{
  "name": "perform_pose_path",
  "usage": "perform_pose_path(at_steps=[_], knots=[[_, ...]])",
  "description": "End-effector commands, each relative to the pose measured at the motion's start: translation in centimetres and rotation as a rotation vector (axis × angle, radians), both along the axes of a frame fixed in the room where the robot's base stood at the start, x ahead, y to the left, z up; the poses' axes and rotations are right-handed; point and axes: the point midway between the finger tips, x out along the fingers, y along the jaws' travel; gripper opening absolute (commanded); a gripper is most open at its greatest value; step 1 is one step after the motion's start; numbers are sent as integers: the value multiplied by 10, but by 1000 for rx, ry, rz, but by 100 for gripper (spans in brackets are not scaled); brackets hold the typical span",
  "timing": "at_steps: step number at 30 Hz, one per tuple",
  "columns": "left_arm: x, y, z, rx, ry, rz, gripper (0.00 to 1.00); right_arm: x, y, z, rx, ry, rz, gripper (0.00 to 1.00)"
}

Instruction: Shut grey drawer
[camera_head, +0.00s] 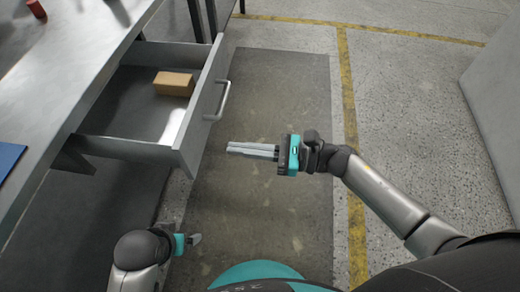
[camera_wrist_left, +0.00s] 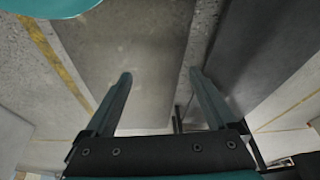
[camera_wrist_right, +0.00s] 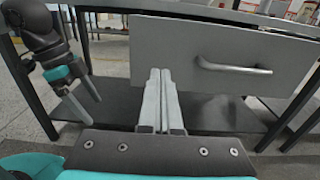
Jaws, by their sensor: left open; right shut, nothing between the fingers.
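The grey drawer (camera_head: 207,100) stands pulled out from under the workbench in the head view, its front facing right with a bar handle (camera_head: 222,101). A small cardboard box (camera_head: 174,84) lies inside it. My right gripper (camera_head: 230,149) is shut and empty, to the right of the drawer front's near end and apart from it. In the right wrist view the drawer front (camera_wrist_right: 185,48) and its handle (camera_wrist_right: 233,68) fill the upper middle, beyond the closed fingers (camera_wrist_right: 160,75). My left gripper (camera_wrist_left: 160,75) is open and empty over the floor. It shows small in the head view (camera_head: 195,240).
The workbench (camera_head: 92,75) runs along the left, with a blue sheet (camera_head: 8,158) and a red object (camera_head: 36,8) on top. A dark mat (camera_head: 285,100) and open floor lie right of the drawer. A grey block (camera_head: 495,90) stands at the far right.

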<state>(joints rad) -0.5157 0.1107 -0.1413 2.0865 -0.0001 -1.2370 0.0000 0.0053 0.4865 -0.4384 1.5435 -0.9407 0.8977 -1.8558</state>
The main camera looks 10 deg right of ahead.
Motion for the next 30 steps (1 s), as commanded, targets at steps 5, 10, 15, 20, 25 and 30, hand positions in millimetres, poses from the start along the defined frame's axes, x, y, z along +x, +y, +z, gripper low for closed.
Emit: perform_pose_path(at_steps=[5,10,15,20,25,30], knots=[[2,0,7,-2,-13,1,91,12,36,0,4,0,1,0],[3,0,16,-3,-25,1,91,19,57,0,3,1,-1,0],[5,-1,20,-4,-33,1,91,21,65,-1,0,3,-1,0],[5,-1,21,-5,-35,2,91,22,66,0,0,3,-2,0],[5,-1,21,-5,-34,2,91,22,66,0,1,3,-2,0],[4,-1,20,-4,-31,2,91,22,66,-1,1,2,-2,0]])
